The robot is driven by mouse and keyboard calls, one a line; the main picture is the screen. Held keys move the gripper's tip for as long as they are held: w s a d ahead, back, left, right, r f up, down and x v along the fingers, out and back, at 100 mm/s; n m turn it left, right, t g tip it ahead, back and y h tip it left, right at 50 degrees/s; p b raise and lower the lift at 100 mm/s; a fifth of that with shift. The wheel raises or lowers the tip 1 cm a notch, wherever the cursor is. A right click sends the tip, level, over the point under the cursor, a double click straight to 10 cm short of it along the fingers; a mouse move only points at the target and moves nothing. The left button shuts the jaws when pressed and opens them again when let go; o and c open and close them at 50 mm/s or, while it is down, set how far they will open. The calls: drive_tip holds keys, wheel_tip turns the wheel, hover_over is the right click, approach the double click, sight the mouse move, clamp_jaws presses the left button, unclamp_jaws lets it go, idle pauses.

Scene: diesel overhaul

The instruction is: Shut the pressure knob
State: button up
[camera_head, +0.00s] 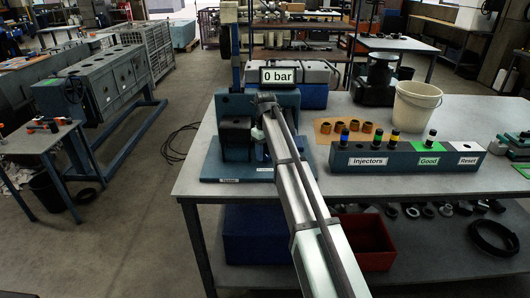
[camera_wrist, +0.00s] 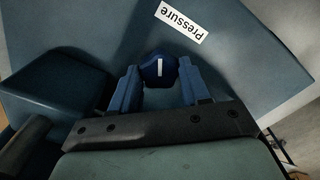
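The pressure knob (camera_wrist: 153,77) is dark blue with a white mark and sits on the blue base beside the "Pressure" label (camera_wrist: 181,22) in the wrist view. The mark runs nearly up and down in that picture. My gripper (camera_wrist: 159,80) has one blue finger on each side of the knob, close to it; I cannot tell whether they touch it. In the head view my arm hides the knob and the fingers. The blue test stand (camera_head: 212,160) is at the bench's left end, and its display (camera_head: 277,76) reads "0 bar".
A blue rack (camera_head: 400,162) with labels "Injectors", "Good" and "Reset" holds several injectors to the right. Orange-brown rings on a tan mat (camera_head: 327,137) and a white bucket (camera_head: 416,103) stand behind it. A blue block (camera_wrist: 60,90) is close left of my gripper in the wrist view.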

sight(265, 154)
drive_tip(key=o, duration=0.4)
wheel_tip(265, 154, up, 14)
idle(0.7)
drive_tip(key=shift+f, duration=0.1)
